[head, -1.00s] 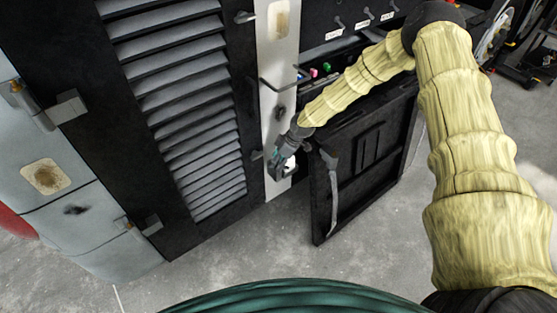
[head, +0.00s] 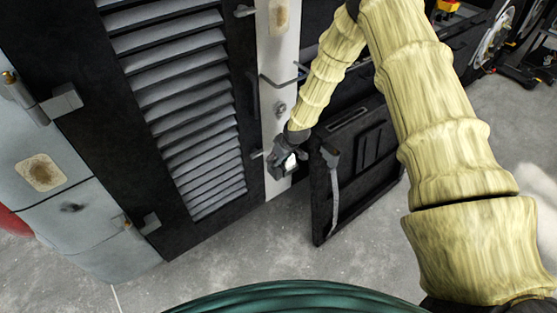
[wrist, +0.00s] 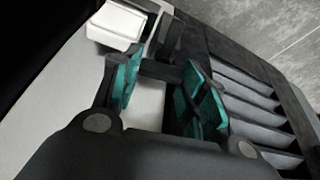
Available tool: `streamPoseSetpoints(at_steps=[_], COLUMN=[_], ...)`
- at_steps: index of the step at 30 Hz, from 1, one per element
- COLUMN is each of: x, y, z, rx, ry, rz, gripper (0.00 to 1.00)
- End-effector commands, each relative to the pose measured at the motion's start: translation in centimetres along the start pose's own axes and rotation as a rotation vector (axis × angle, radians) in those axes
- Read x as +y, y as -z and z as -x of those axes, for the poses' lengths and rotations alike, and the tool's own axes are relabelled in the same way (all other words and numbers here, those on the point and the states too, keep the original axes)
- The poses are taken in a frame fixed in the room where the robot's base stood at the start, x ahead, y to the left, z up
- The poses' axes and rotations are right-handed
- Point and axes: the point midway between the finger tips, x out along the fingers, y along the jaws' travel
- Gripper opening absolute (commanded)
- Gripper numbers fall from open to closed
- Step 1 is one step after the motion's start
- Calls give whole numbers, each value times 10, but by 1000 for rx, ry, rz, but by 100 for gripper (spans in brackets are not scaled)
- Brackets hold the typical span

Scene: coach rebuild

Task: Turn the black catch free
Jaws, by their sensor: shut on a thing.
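My gripper (head: 284,163) is at the pale post beside the black louvred door, low near the door's edge. In the wrist view its two teal-padded fingers (wrist: 162,82) stand apart, on either side of a dark bar, which looks like the black catch (wrist: 160,69). The gripper is shut on it. In the head view the gripper hides most of the catch; a small dark end (head: 256,154) shows at the door's edge. I cannot tell the catch's exact angle.
The louvred door (head: 245,120) is left of the gripper, and a similar catch (head: 244,11) sits higher up. A black panel with a grey handle (head: 333,185) hangs open to the right. A white block (wrist: 115,27) is just beyond the fingers. Grey floor (head: 260,240) lies clear in front.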

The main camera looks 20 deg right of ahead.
Motion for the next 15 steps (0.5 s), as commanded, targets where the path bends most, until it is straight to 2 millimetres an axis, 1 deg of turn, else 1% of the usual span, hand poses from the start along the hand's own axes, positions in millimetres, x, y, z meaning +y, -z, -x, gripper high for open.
streamPoseSetpoints(at_steps=[6,15], x=[1,1], y=[2,2], z=[0,1], rx=[3,4], ry=[-41,-61], rz=[-88,-142], gripper=[19,19])
